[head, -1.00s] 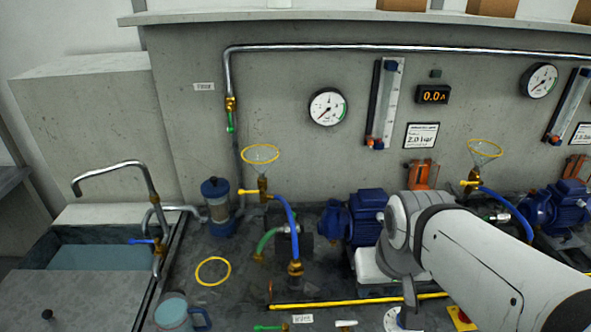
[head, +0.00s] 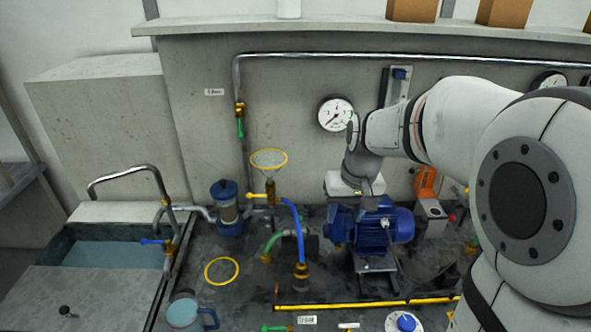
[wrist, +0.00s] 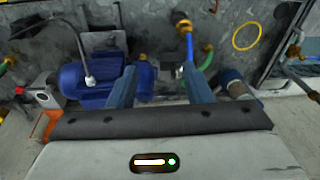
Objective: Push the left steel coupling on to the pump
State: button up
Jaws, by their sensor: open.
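The left pump (head: 372,222) is blue and stands mid-bench in the head view. It also shows at the left of the wrist view (wrist: 88,82). To its left, a small steel coupling (head: 289,233) appears at the end of the green hose, beside a dark block; I cannot tell how far it is seated. My gripper (wrist: 160,78) is open, with its two blue-grey fingers apart and nothing seen held between them. In the head view my gripper is over the back of the pump, and its fingertips are hard to make out there.
A blue hose (head: 293,225) curves down in front of the coupling, and a green hose (head: 272,243) lies left of it. A yellow pipe (head: 360,304) runs along the front. A yellow ring (head: 221,271) lies on the bench. The gauge wall (head: 300,150) rises behind.

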jog(key=w+a+f+g+p, duration=0.1)
jog(key=w+a, duration=0.1)
jog(key=w, duration=0.3)
jog(key=w+a+f+p, duration=0.2)
jog(key=w, duration=0.3)
jog(key=n+y+p, duration=0.1)
jog(key=p, duration=0.1)
send_over(299, 217)
jog(key=d, duration=0.2)
notch_tip(299, 217, down, 7)
jog(key=shift+g, duration=0.4)
jog(key=f, duration=0.2)
jog(key=a+f+p, duration=0.1)
jog(key=f, duration=0.2)
jog(key=f+p, duration=0.1)
jog(key=f, duration=0.2)
jog(key=shift+a, duration=0.4)
jog(key=shift+r, duration=0.1)
jog(key=shift+c, duration=0.3)
grip_shut()
jog(key=shift+w, duration=0.1)
